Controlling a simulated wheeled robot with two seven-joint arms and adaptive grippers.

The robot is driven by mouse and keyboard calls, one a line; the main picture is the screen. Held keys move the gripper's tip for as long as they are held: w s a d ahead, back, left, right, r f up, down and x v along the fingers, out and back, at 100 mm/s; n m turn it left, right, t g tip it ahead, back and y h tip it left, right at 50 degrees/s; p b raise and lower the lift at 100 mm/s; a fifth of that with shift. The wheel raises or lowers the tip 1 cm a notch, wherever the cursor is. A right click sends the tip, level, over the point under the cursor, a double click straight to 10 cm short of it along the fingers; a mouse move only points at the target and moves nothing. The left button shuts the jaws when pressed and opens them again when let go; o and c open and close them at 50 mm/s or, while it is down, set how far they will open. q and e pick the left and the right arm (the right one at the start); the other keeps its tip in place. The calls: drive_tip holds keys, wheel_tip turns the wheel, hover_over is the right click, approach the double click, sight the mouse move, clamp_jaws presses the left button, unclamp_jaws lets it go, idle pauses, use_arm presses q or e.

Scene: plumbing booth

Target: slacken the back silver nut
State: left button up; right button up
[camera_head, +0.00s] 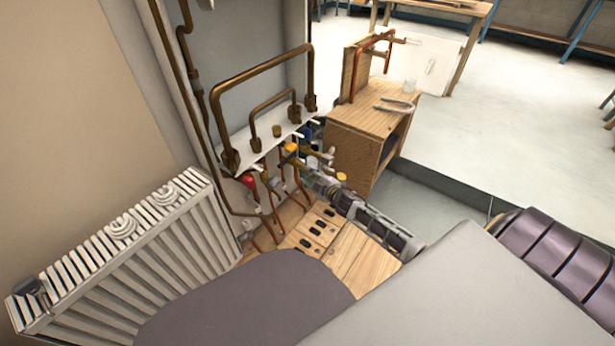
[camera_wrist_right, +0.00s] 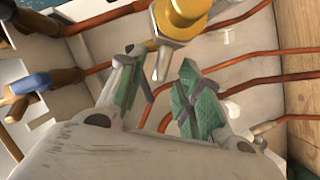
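My right gripper (camera_head: 310,174) reaches in from the right among the valves under the white pipe shelf. In the right wrist view its two green-padded fingers (camera_wrist_right: 160,92) are spread apart, with a visible gap and nothing clamped between them. A gold-yellow cap (camera_wrist_right: 182,16) with a silver fitting (camera_wrist_right: 167,58) below it stands just beyond the fingertips. The silver fitting's lower end points into the gap; I cannot tell if a finger touches it. I cannot tell which silver part is the back nut. In the head view the nuts are small and partly hidden by my gripper. My left gripper is not in view.
Copper pipes (camera_wrist_right: 235,58) run close behind the fingers. A blue-handled valve (camera_wrist_right: 35,82) is at the left in the wrist view. The white shelf (camera_head: 225,150) with brass pipes overhangs the valves. A white radiator (camera_head: 135,240) and a wooden cabinet (camera_head: 352,155) flank the area.

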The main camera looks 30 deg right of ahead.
drive_tip(key=shift+x, duration=0.8)
drive_tip(key=shift+b, duration=0.3)
clamp_jaws()
